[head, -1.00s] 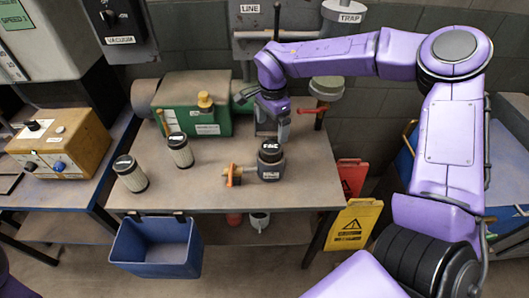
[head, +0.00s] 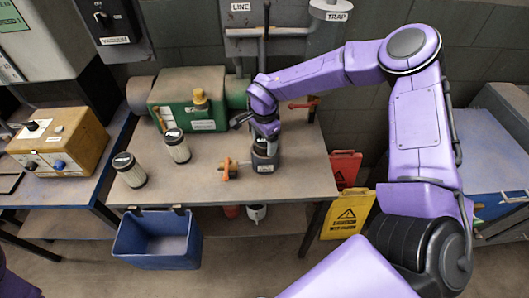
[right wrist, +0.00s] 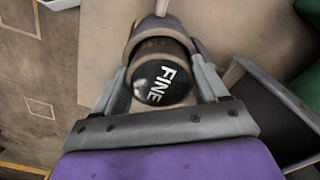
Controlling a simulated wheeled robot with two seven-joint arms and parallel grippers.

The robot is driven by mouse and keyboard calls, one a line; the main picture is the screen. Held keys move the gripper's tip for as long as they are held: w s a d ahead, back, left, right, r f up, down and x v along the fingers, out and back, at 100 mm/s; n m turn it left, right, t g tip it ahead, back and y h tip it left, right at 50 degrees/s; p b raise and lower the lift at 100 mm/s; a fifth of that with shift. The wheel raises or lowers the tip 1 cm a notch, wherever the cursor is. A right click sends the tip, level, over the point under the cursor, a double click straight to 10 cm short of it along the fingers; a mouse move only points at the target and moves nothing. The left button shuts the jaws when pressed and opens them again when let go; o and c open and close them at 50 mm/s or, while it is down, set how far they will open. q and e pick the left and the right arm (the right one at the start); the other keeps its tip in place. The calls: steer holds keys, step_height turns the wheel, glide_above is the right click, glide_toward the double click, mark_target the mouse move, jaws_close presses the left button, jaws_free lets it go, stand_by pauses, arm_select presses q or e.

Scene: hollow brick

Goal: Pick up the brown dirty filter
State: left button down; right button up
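The brown filter (right wrist: 160,47) has a black cap marked FINE (right wrist: 158,84) and stands in a grey housing (head: 265,165) on the table. In the head view the gripper mostly hides it. My right gripper (head: 265,138) is over the housing from above. In the right wrist view its two fingers (right wrist: 162,82) are on either side of the cap, and it looks open, with narrow gaps beside the cap. Two pale filters with dark caps, a front one (head: 130,171) and a rear one (head: 176,147), stand on the table's left. My left gripper is out of view.
An orange valve handle (head: 229,168) is on the housing's left side. A green machine (head: 190,100) stands behind on the table (head: 205,188). A blue bin (head: 157,243) hangs at the front edge. Yellow (head: 347,214) and red signs stand to the right.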

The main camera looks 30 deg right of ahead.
steer(key=shift+c, duration=1.3)
steer(key=shift+r, duration=0.1)
